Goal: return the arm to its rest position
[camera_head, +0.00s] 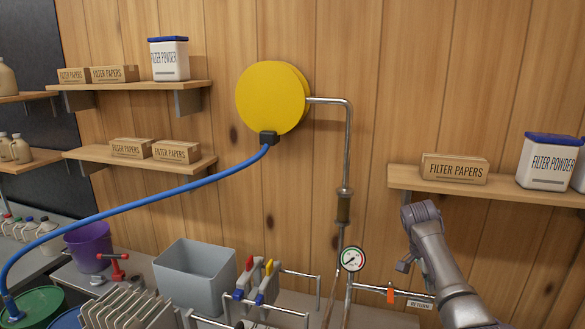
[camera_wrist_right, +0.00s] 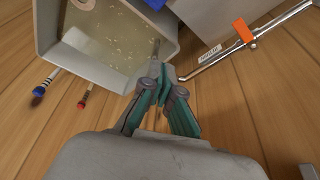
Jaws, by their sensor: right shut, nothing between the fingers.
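My right arm (camera_head: 440,255) comes up from the lower right in the head view, in front of the wooden wall and below the right shelf. Little of its gripper can be made out there. In the right wrist view, my right gripper (camera_wrist_right: 162,73) is shut with its fingers together and nothing between them. The fingers show against the edge of a grey open container (camera_wrist_right: 190,18) that holds a cloudy, bubbly liquid. I cannot tell whether they touch it. My left gripper is in neither view.
An orange valve handle (camera_head: 390,294) on a labelled return pipe is close to the arm, beside a pressure gauge (camera_head: 352,259). The right shelf (camera_head: 405,178) is above. A yellow hose reel (camera_head: 272,97), blue hose (camera_head: 130,207) and grey bin (camera_head: 190,275) are further left.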

